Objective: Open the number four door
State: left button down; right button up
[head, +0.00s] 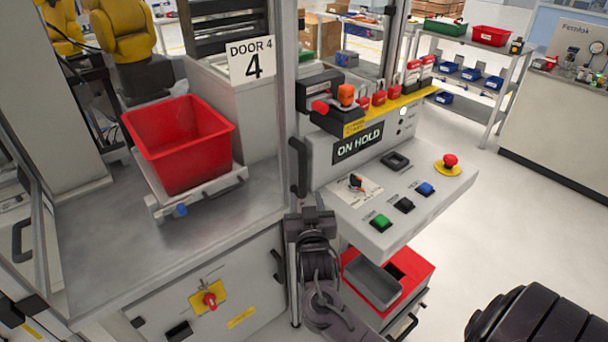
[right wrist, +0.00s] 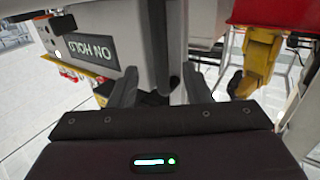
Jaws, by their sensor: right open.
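The "DOOR 4" sign (head: 252,62) hangs at the upper middle of the head view, beside the upright at the door's right edge. A black vertical door handle (head: 298,168) sits low on that upright. The door looks shut, though its clear panel is hard to make out. My right gripper (head: 310,214) is just below and in front of the handle. In the right wrist view its two fingers (right wrist: 160,92) are apart, with a dark upright bar (right wrist: 173,50), apparently the handle, beyond and between them. I cannot tell whether they touch it. My left gripper is out of view.
Right of the door is a control panel (head: 440,185) with an "ON HOLD" display (head: 358,143), buttons and red padlocks (head: 379,95). Behind the door are a red bin (head: 180,140) and a yellow robot arm (head: 125,30). Floor at right is clear.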

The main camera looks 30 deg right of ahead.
aim_at(303, 177)
jog(key=x, duration=0.2)
jog(key=p+x, duration=0.1)
jog(key=x, duration=0.1)
jog(key=r+p+x, duration=0.1)
jog(key=x, duration=0.2)
jog(key=shift+w+d+f, duration=0.15)
jog(key=shift+w, duration=0.2)
grip_shut()
